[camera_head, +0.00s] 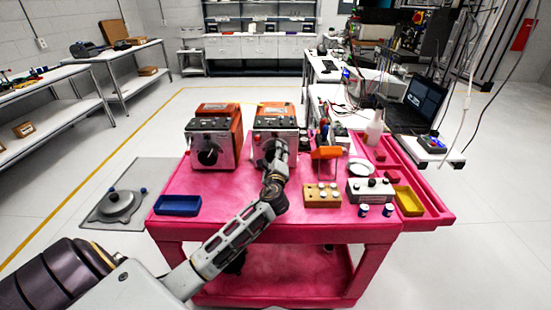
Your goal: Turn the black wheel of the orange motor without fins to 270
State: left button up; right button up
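Two orange motors with grey metal front panels stand side by side on the pink cart (330,228). The left motor (222,127) shows its black wheel (208,156) clearly on the front. The right motor (275,118) has its front partly covered by my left gripper (274,148). A wheel behind the gripper is mostly hidden. I cannot tell which motor has fins. My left arm reaches in from the lower left. Its gripper is at the right motor's front; contact and finger opening are too small to tell. My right gripper is not in view.
A blue tray (178,206) lies at the cart's left front. To the right are a yellow block with knobs (322,196), a grey box with knobs (370,190), small blue-and-white cans (364,210), a yellow bin (408,201) and a white bottle (375,128).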

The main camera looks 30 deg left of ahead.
pick_arm(q)
jog(key=shift+n, duration=0.7)
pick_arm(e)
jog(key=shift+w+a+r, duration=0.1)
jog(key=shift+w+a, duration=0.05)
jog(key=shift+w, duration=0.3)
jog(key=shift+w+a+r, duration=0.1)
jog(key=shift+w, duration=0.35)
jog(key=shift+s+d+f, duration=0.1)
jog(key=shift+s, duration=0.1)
pick_arm(q)
jog(key=o, duration=1)
jog(key=shift+v, duration=6.05)
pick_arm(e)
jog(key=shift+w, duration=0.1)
pick_arm(q)
jog(key=shift+f, duration=0.1)
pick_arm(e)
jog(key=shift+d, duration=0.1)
